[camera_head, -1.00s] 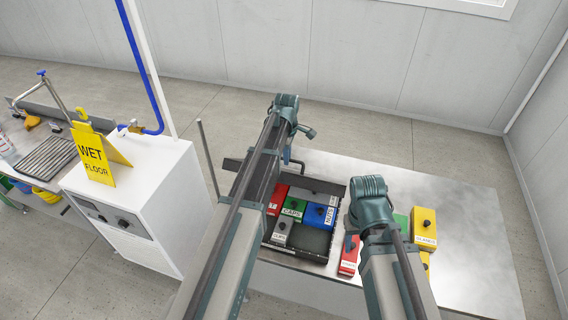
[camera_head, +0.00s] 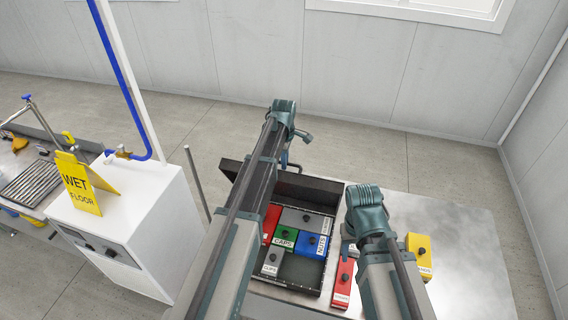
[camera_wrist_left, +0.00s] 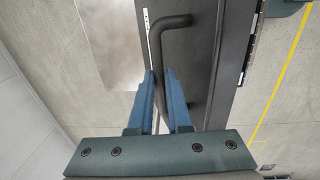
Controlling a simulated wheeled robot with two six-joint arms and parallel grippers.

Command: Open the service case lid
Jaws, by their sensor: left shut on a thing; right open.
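The service case (camera_head: 253,290) is a dark open box on the metal table, with labelled blocks inside. Its dark lid (camera_head: 320,187) stands raised at the far side, leaning back, with its inner face showing. My left gripper (camera_head: 286,160) is at the lid's far edge, partly hidden by its own arm. In the left wrist view the blue fingers (camera_wrist_left: 160,92) are shut on a bent black handle (camera_wrist_left: 168,22) beside the dark lid panel (camera_wrist_left: 200,55). My right gripper (camera_head: 349,240) is open and empty, right of the case above the table; its fingers are mostly hidden.
Red, green, blue and grey blocks sit in the case. A red block (camera_head: 343,280) and a yellow block (camera_head: 419,255) stand on the table (camera_head: 460,235) to the right. A white cabinet (camera_head: 130,225) with a yellow wet-floor sign (camera_head: 78,187) stands left. The table's right side is clear.

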